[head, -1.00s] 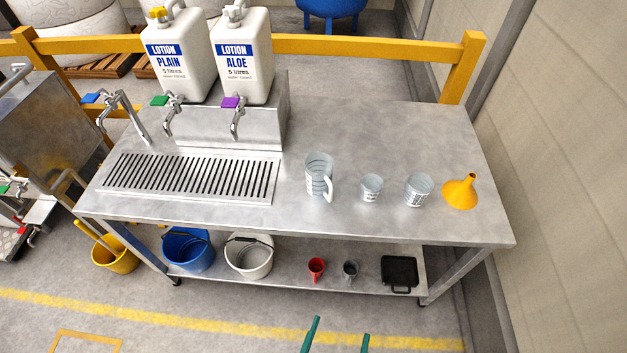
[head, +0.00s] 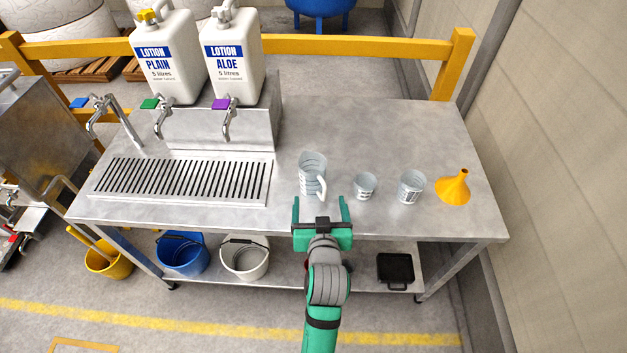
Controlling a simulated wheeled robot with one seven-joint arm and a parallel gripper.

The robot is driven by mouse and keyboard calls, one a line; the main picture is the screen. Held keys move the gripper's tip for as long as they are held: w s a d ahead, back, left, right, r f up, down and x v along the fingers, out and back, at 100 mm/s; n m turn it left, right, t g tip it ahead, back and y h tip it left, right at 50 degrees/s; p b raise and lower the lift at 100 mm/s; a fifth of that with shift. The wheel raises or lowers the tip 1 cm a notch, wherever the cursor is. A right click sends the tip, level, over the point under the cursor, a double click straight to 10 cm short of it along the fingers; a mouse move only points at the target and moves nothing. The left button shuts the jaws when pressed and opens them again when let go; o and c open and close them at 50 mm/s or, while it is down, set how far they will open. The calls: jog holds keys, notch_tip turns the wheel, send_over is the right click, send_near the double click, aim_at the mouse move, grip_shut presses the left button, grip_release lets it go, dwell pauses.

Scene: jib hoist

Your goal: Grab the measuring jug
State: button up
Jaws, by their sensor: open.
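The measuring jug (head: 311,172) is clear with dark graduation marks and a pale handle on its right front side. It stands upright on the steel table (head: 400,135), right of the slatted drain. My gripper (head: 321,202) is open and empty at the table's front edge, just in front of the jug. Its two green fingers point toward the jug, with the right finger between the jug and the small cup. The jug's handle shows between the fingers in the picture; I cannot tell whether they touch.
Two clear cups (head: 364,185) (head: 411,186) and a yellow funnel (head: 453,187) stand right of the jug. Left are the drain grate (head: 180,181), taps and two lotion containers (head: 170,57) (head: 233,55). Buckets and a black tray (head: 395,268) sit on the lower shelf. The back right tabletop is clear.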

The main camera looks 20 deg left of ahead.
aim_at(313, 178)
jog(key=shift+n+y, duration=0.3)
jog(key=shift+n, duration=0.1)
jog(key=r+x, duration=0.1)
jog(key=x, duration=0.3)
jog(key=a+x, duration=0.1)
jog(key=x, duration=0.3)
jog(key=r+x, duration=0.1)
jog(key=x, duration=0.3)
jog(key=shift+w+a+r, duration=0.2)
jog(key=shift+w+r, duration=0.1)
jog(key=shift+w, duration=0.1)
jog(key=shift+s+d, duration=0.1)
jog(key=shift+d, duration=0.05)
jog(key=c, duration=1.1)
jog(key=shift+c, duration=0.4)
jog(key=shift+r, duration=0.1)
